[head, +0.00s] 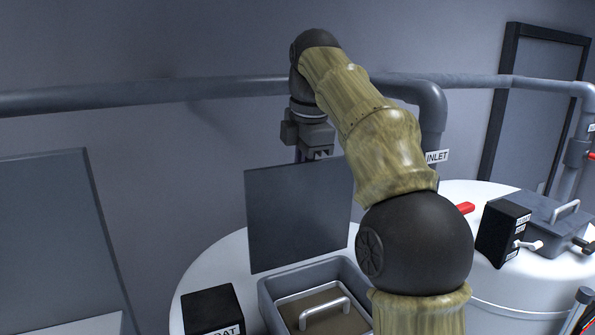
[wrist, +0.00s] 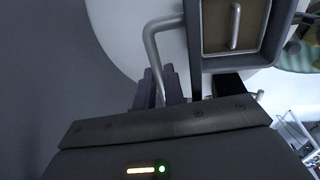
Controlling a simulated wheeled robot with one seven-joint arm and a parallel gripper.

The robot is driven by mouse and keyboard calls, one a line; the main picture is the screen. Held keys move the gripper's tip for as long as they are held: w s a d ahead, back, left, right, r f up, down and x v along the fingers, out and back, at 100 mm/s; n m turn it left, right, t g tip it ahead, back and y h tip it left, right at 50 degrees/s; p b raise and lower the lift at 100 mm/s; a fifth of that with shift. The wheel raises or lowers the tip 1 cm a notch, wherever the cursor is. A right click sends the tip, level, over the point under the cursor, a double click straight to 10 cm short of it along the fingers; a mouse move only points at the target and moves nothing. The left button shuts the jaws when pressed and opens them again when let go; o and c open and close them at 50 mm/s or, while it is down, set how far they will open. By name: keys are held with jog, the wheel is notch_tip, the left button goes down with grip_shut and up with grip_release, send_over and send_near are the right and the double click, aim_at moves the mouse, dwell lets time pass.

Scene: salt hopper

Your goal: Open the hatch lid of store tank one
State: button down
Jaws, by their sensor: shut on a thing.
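The dark grey hatch lid (head: 297,217) stands raised, near upright, at the back of its hatch frame (head: 268,297) on the near white tank (head: 215,265). In the wrist view the lid (wrist: 194,50) shows nearly edge-on, with a bent metal handle (wrist: 150,45) on its outer side. My gripper (wrist: 161,88) is shut on this handle. In the head view my gripper (head: 315,155) is behind the lid's top edge, its fingertips mostly hidden. Inside the open frame lies a brown inner panel (head: 338,318) with its own metal handle (head: 325,309). No tank number is readable.
A black box (head: 213,308) with a partly cut-off label stands left of the hatch. A grey pipe (head: 432,110) labelled INLET comes down behind. A second white tank (head: 500,285) at right carries a closed grey hatch (head: 545,215) and black box (head: 503,232).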

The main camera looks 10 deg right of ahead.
jog(key=shift+w+f, duration=0.2)
jog(key=shift+f, duration=0.2)
jog(key=c, duration=1.5)
grip_release()
jog(key=shift+w+d, duration=0.1)
jog(key=shift+w, duration=0.05)
jog(key=shift+s+r, duration=0.2)
